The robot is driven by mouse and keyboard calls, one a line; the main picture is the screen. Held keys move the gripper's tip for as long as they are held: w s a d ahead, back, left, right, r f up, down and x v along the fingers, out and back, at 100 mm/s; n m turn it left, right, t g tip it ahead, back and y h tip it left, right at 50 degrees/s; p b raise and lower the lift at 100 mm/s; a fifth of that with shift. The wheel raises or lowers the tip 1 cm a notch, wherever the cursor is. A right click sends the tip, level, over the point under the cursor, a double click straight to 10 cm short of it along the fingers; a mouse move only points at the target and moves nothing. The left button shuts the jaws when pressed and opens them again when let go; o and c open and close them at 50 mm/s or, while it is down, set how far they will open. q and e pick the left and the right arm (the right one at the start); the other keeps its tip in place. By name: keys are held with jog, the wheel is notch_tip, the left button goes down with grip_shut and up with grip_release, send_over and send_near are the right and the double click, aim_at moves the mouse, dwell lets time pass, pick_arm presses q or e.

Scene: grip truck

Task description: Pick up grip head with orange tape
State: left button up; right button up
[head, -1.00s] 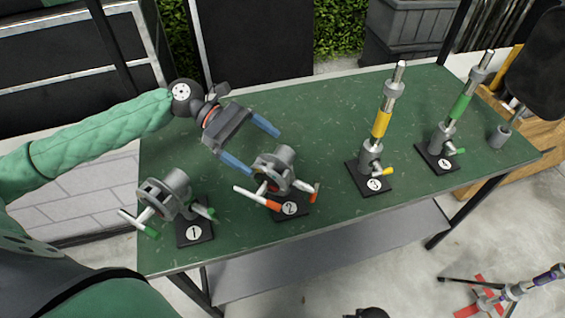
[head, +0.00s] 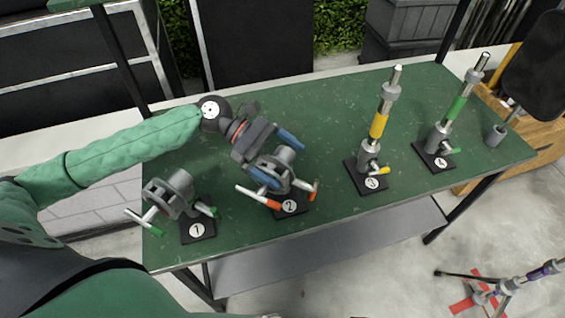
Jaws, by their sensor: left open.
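The grip head with orange tape (head: 283,162) stands on the black base marked 2 (head: 291,206), near the front edge of the green table. It has a grey round body and handles with orange tape. My left gripper (head: 275,162) is open, with its blue fingers on either side of the grip head's upper body. The near finger hides part of the head's left side. I cannot tell whether the fingers touch it. My right gripper is not in view.
A green-taped grip head (head: 172,195) stands left on base 1. A yellow-taped stand piece (head: 378,125) and a green-taped one (head: 456,107) rise to the right. The table (head: 325,115) is clear behind the gripper.

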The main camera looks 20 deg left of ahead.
pick_arm(q)
jog(key=c, duration=1.6)
jog(key=shift+c, duration=1)
jog(key=shift+r, duration=0.1)
